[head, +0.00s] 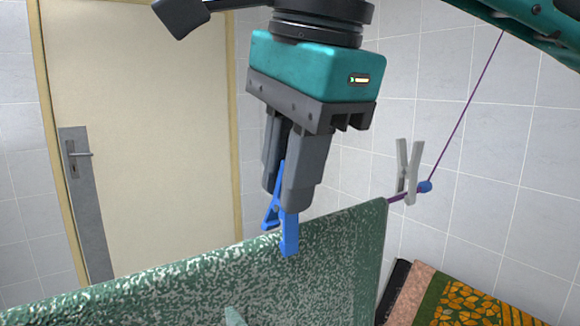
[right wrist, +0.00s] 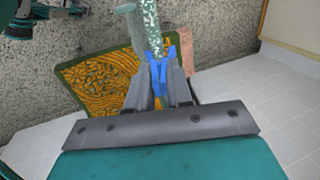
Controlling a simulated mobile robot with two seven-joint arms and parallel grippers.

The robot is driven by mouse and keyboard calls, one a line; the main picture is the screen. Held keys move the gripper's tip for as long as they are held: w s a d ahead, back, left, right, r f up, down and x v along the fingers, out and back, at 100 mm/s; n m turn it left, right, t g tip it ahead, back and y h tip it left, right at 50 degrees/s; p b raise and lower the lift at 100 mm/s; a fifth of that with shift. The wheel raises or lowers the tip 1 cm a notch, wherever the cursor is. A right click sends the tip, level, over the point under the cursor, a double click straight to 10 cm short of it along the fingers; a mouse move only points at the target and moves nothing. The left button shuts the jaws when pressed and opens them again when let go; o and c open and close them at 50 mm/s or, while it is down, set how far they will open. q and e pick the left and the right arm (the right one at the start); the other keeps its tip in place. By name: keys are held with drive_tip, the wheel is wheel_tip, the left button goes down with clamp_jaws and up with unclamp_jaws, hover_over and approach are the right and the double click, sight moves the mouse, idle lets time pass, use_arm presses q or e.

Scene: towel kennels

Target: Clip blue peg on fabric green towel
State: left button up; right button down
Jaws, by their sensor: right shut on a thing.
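The green towel (head: 190,288), speckled with white, hangs across the lower part of the head view, its top edge rising to the right. My right gripper (head: 290,200) points down above that edge, shut on the blue peg (head: 289,238). One peg leg overlaps the near face of the towel; the other shows at the left, by the top edge. In the right wrist view the peg (right wrist: 161,73) sits between the fingers, its legs spread toward the towel (right wrist: 151,28), seen nearly edge-on. I cannot tell whether the peg grips the fabric. My left gripper is not in view.
A grey peg (head: 408,172) stands on the purple line (head: 465,104) near a blue knot at the towel's right end. An orange patterned cloth (head: 470,305) lies lower right. A door (head: 140,120) stands behind.

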drive_tip(key=shift+f, duration=0.1)
idle(0.3)
drive_tip(key=shift+f+b, duration=0.3)
drive_tip(key=shift+f, duration=0.05)
drive_tip(key=shift+c, duration=2.4)
unclamp_jaws()
